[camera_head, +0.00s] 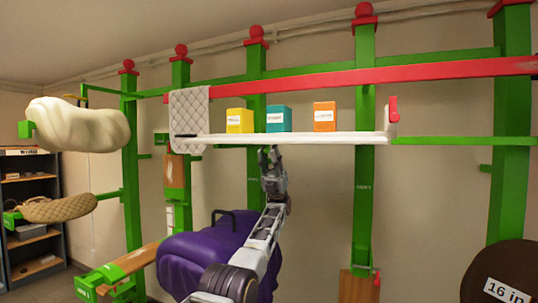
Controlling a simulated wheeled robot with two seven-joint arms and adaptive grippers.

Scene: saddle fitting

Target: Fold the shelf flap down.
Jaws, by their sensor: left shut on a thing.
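The shelf flap (330,138) is a long white board, level, across the green posts in the middle of the view. A red piece (393,108) stands upright on a white bracket at its right end. My left gripper (269,152) reaches up from below and is shut on the flap's near edge, left of its middle. The fingertips are partly hidden at the edge. A yellow box (239,121), a teal box (279,119) and an orange box (324,116) stand on the flap. My right gripper is not in view.
A grey quilted pad (188,110) hangs over the red rail (440,71) at the flap's left end. A purple covered thing (200,255) sits below. Cream (80,125) and tan (58,209) saddle-like shapes are at left. A brown disc marked "16 in" (500,265) is at lower right.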

